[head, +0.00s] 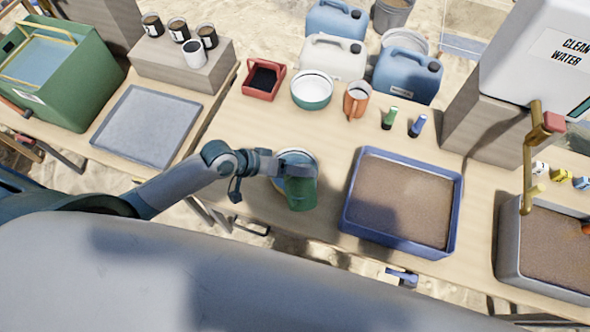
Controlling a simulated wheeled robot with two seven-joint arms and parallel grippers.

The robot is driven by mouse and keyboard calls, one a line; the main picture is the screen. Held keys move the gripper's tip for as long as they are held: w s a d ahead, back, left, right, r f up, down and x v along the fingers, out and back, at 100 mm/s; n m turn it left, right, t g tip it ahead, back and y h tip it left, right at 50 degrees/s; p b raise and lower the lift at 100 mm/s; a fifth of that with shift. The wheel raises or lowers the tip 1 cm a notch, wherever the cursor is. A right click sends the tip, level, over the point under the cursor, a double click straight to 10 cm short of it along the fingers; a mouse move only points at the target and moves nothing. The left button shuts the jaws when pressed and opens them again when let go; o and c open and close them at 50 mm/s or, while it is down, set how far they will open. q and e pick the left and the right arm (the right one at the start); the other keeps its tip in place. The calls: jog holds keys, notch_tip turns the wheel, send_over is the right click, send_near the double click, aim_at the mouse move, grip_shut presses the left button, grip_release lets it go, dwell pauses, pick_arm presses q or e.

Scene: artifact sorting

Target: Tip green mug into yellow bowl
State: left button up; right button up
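The green mug (301,194) is at the front edge of the table, left of the blue-rimmed tray. My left gripper (292,170) reaches it from the left and appears shut on it. The mug looks tilted; its opening and contents are hidden. A round bowl with a pale yellowish rim (297,151) is directly behind and partly under the gripper and mug, which hide much of it. I cannot tell whether the mug touches the bowl. A small blue-grey part (403,277) below the table's front edge may be my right gripper; its fingers cannot be made out.
A blue tray of brown soil (454,214) stands to the right. Bare table lies left of the mug.

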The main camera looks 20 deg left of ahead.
pick_arm(q)
jog(key=shift+w+a+f+n+g+h+b, duration=0.1)
jog(key=shift+w+f+n+g+h+b, duration=0.25)
jog(key=shift+b, duration=0.6)
jog(key=shift+w+a+f+n+g+h+b, duration=0.1)
jog(key=shift+f+n+g+h+b, duration=0.15)
jog(key=shift+f+g+b, duration=0.5)
dwell(0.7)
jog(key=shift+r, duration=0.35)
